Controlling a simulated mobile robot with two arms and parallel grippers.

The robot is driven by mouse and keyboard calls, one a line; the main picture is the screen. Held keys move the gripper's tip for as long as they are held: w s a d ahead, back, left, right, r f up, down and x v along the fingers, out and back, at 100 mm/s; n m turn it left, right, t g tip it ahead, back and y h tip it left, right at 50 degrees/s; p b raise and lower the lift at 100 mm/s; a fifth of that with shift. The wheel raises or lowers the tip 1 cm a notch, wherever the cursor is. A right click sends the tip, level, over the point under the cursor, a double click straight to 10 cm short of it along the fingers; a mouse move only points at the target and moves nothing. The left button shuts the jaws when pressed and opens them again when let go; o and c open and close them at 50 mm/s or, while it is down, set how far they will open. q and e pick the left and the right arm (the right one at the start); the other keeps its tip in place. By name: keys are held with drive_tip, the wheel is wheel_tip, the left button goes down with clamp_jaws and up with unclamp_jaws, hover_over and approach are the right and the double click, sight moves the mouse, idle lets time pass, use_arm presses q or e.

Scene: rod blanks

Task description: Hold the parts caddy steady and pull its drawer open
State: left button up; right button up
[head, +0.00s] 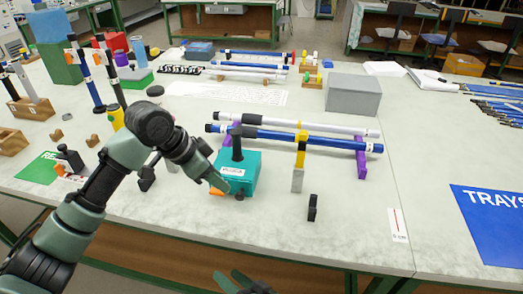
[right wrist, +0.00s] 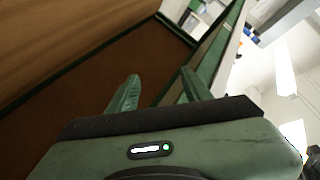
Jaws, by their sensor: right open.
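The parts caddy is a teal box (head: 246,172) with a white label and a black upright post or handle (head: 237,146), on the table near its front edge. A small dark knob (head: 240,196) shows low on its near side; the drawer's outline is too small to make out. My left gripper (head: 217,181) is at the caddy's left side, its visible finger overlapping the box; contact and the other finger are unclear. My right gripper (head: 240,283) is open and empty, low in front of the table edge; its two separated fingers show in the right wrist view (right wrist: 158,92).
Behind the caddy, a blue rod (head: 325,142) and a white rod lie across purple and yellow supports. A grey box (head: 353,95) stands further back. A small black piece (head: 312,208) stands to the right. The table's front edge lies between my right gripper and the caddy.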

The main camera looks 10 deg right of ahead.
drive_tip(key=s+a+r+m+t+y, duration=0.1)
drive_tip(key=s+a+r+y, duration=0.1)
drive_tip(key=r, duration=0.7)
drive_tip(key=s+a+r+t+y, duration=0.1)
drive_tip(key=s+a+r+y, duration=0.15)
drive_tip(key=r, duration=0.75)
drive_tip(key=s+a+r+m+t+y, duration=0.1)
drive_tip(key=a+r+y, duration=0.2)
drive_tip(key=r, duration=0.6)
drive_tip(key=n+h, duration=0.7)
drive_tip(key=n, duration=0.3)
approach(239, 135)
drive_tip(key=w, duration=0.1)
drive_tip(key=x, duration=0.7)
drive_tip(key=shift+w+a+f, duration=0.1)
drive_tip(key=shift+w+a, duration=0.05)
drive_tip(key=shift+a, duration=0.3)
